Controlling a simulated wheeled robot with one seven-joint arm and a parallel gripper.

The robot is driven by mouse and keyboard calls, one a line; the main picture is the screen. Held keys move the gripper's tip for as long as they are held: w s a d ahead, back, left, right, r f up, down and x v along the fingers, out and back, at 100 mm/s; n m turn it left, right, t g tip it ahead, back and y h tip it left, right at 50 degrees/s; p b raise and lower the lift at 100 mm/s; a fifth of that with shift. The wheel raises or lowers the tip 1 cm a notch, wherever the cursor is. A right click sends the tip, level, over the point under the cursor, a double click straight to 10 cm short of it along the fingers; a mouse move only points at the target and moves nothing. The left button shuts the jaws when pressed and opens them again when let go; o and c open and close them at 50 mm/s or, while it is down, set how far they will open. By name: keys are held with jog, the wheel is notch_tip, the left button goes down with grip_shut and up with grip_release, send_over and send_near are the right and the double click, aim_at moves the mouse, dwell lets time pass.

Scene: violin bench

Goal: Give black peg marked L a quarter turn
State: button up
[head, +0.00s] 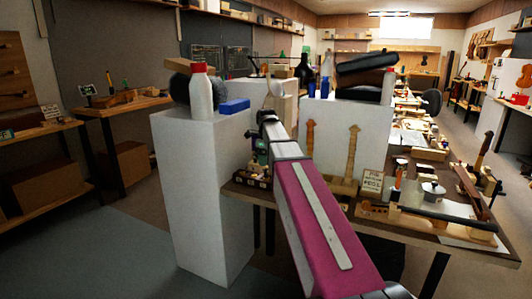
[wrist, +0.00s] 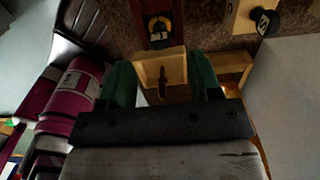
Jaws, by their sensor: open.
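My gripper (wrist: 161,78) is open, its two green fingers apart on either side of a small wooden block (wrist: 174,68) with a slim dark piece on it. In the head view my gripper (head: 261,152) is small and partly hidden by my arm at the near-left end of the bench. In the wrist view a black peg (wrist: 263,21) with a white mark stands in pale wood at the upper right, outside the fingers. I cannot read its mark surely. A black rounded piece (wrist: 157,26) with a pale patch sits in a dark red block beyond the fingers; no L is legible.
A tall white pedestal (head: 196,190) holding a white bottle (head: 201,92) with a red cap stands left of my gripper. A card reading PEGS (head: 372,182) stands on the bench at right. Violin necks and tools crowd the bench (head: 480,248).

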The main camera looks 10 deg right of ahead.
aim_at(266, 176)
jog(key=shift+f, duration=3.55)
jog(key=c, duration=0.9)
jog(key=shift+c, duration=0.2)
